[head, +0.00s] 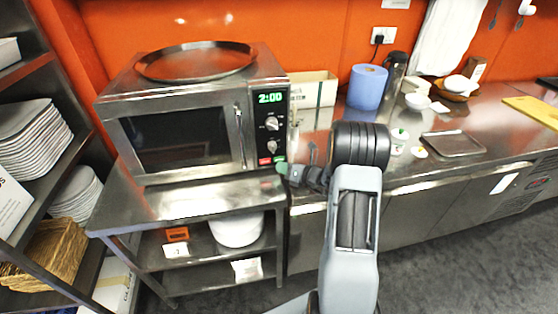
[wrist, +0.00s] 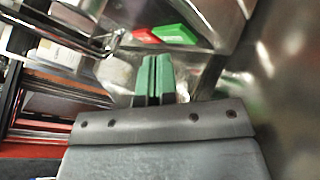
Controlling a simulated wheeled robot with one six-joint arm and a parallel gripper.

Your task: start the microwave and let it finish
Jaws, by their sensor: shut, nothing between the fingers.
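The steel microwave (head: 190,120) stands on a steel table with its door shut. Its green display (head: 271,98) reads 2:00. Two knobs sit below the display, the upper one (head: 271,124) clearly visible. A red button (head: 265,161) and a green button (head: 280,158) are at the bottom of the panel. The wrist view shows the red button (wrist: 146,36) and the green button (wrist: 175,33) beyond my fingertips. My gripper (wrist: 158,62) is shut and empty, its green fingertips together. In the head view my gripper (head: 282,168) is just below the green button; I cannot tell whether it touches.
A round steel tray (head: 195,61) lies on the microwave. A blue paper roll (head: 367,87), small bowls and a steel tray (head: 453,144) are on the right counter. A shelf with stacked plates (head: 32,138) stands at left. Grey floor is open at front right.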

